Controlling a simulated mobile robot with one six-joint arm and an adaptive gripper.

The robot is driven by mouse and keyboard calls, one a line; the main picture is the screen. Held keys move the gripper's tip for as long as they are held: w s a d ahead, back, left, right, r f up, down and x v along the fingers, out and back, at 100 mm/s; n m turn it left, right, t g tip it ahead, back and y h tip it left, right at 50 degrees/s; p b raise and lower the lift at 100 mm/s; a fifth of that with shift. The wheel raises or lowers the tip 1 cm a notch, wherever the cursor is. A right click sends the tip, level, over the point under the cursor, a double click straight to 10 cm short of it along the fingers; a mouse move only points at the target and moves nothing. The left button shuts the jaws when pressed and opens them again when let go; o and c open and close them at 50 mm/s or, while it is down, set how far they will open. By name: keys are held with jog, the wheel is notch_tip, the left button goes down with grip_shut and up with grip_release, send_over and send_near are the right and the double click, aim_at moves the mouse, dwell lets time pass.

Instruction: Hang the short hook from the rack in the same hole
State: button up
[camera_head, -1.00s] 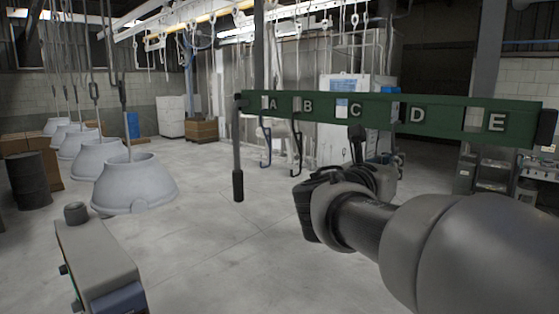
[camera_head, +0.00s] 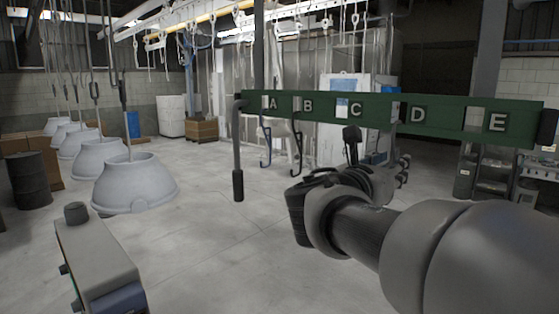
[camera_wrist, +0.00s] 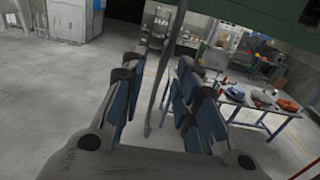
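A green rack (camera_head: 455,115) with lettered holes A to E spans the head view. A thin blue-purple hook (camera_head: 264,150) hangs below A and a dark hook (camera_head: 297,150) below B. My gripper (camera_head: 318,192) is below the rack around B and C, partly hidden by my own wrist. In the wrist view my gripper (camera_wrist: 160,75) has its blue-padded fingers spread. A grey hook rod (camera_wrist: 167,65) runs down between them with visible gaps on both sides. Its top goes up toward the green rack (camera_wrist: 275,12). I cannot tell which letter it hangs at.
A dark handle-like bar (camera_head: 238,170) hangs at the rack's left end. White bell-shaped hoods (camera_head: 135,185) hang at the left. A blue-framed table (camera_wrist: 255,105) with tools stands behind, right in the wrist view.

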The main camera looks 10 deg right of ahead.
jog(key=v, duration=1)
jog(key=s+d+f+m+g+y+b, duration=0.25)
jog(key=s+f+m+b, duration=0.3)
jog(key=f, duration=0.75)
jog(key=s+d+f+m+g+y+b, duration=0.1)
jog(key=s+f+m+g+y+b, duration=0.4)
jog(key=f, duration=0.8)
jog(key=s+a+f+m+y+b, duration=0.3)
jog(key=s+a+f+m+b, duration=0.1)
jog(key=f, duration=0.6)
jog(key=s+a+f+m+t+y+b, duration=0.1)
jog(key=s+a+f+m+y+b, duration=0.2)
jog(key=f+m, duration=0.8)
jog(key=s+a+b, duration=0.2)
jog(key=s+a, duration=0.2)
jog(key=a, duration=0.1)
jog(key=shift+f+y, duration=0.2)
jog(key=shift+y, duration=0.15)
jog(key=shift+a, duration=0.1)
